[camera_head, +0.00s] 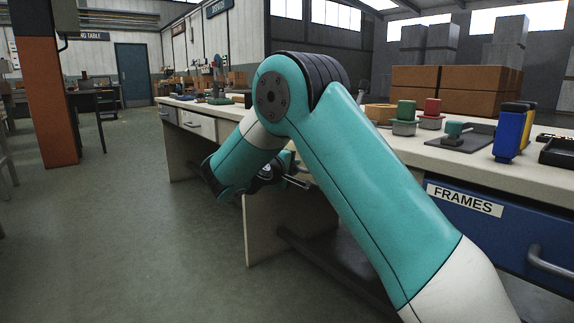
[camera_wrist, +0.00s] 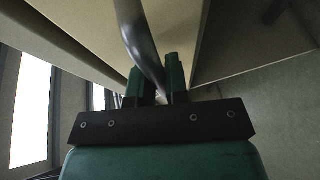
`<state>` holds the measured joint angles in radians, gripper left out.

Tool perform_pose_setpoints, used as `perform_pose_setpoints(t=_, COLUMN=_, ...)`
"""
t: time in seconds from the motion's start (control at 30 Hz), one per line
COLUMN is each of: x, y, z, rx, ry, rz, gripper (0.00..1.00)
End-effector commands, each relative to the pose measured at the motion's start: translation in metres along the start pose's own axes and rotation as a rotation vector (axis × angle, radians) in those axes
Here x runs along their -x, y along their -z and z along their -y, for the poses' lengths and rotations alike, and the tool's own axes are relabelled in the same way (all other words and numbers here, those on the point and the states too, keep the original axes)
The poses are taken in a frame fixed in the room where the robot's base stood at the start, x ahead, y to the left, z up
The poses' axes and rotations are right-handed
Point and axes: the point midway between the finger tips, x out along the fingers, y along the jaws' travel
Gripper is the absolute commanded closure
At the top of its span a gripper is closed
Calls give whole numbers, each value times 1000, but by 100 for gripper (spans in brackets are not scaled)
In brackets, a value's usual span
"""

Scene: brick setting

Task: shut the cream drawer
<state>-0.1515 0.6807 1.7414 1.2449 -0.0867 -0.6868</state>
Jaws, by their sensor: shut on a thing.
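My gripper (camera_wrist: 158,80) is shut on a dark curved handle (camera_wrist: 134,25), which runs between its two green fingers in the wrist view. A cream panel (camera_wrist: 85,28) lies close behind the handle. In the head view my gripper (camera_head: 298,181) is low in front of the bench, partly hidden by my teal arm. A cream drawer front (camera_head: 200,125) shows under the worktop left of my arm. I cannot tell whether it is the one with the held handle, because my arm hides the bench beside it. How far the held drawer stands out is not clear.
The bench worktop (camera_head: 480,165) carries green and red blocks, a blue and yellow object (camera_head: 512,132) and brown boxes (camera_head: 455,90). A blue drawer (camera_head: 490,225) labelled FRAMES is at the right. A cream bench support (camera_head: 285,225) stands below my gripper. Open floor (camera_head: 120,230) lies left.

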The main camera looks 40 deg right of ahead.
Motion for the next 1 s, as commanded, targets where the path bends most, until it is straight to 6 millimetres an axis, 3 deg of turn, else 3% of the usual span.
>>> perform_pose_setpoints(t=0.03, x=-3, y=-2, z=-2, rx=-2, ry=-4, rz=5, gripper=100)
perform_pose_setpoints(t=0.07, x=-3, y=-2, z=-2, rx=-3, ry=-4, rz=5, gripper=83)
perform_pose_setpoints(t=0.17, x=-3, y=-2, z=-2, rx=-2, ry=-4, rz=4, gripper=61)
perform_pose_setpoints(t=0.57, x=10, y=2, z=-2, rx=2, ry=-1, rz=-3, gripper=61)
perform_pose_setpoints(t=0.77, x=50, y=2, z=-5, rx=4, ry=-1, rz=-5, gripper=61)
perform_pose_setpoints(t=1.0, x=113, y=2, z=-5, rx=2, ry=-2, rz=-4, gripper=61)
